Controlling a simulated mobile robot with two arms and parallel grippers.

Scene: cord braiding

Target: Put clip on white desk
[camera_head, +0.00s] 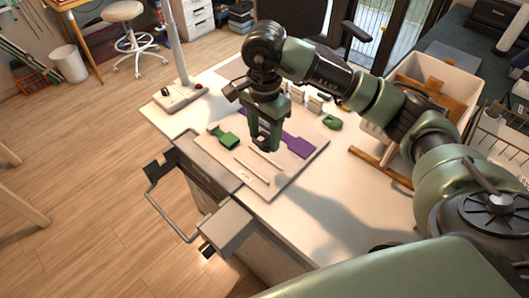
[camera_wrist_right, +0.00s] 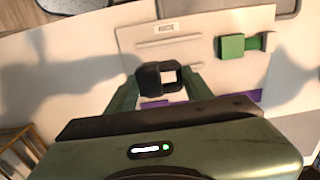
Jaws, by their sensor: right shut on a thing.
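My right gripper (camera_head: 264,142) is over the middle of a pale board on the white desk (camera_head: 345,190). In the right wrist view its dark fingertips (camera_wrist_right: 162,77) are close together around something small and pale or dark that I cannot make out clearly. A green clip-like piece (camera_head: 226,137) sits at the board's left side, apart from the gripper; it also shows in the right wrist view (camera_wrist_right: 241,45). Another green piece (camera_head: 331,121) lies near the board's right back corner. A purple strip (camera_head: 299,146) lies on the board. My left gripper is out of view.
The pale board (camera_head: 284,184) has a thin white bar (camera_head: 252,172) on it. A lamp base (camera_head: 178,97) stands at the desk's back left. A white bin (camera_head: 433,75) is at the right. A metal handle frame (camera_head: 170,207) projects from the front edge. Front-right desk surface is clear.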

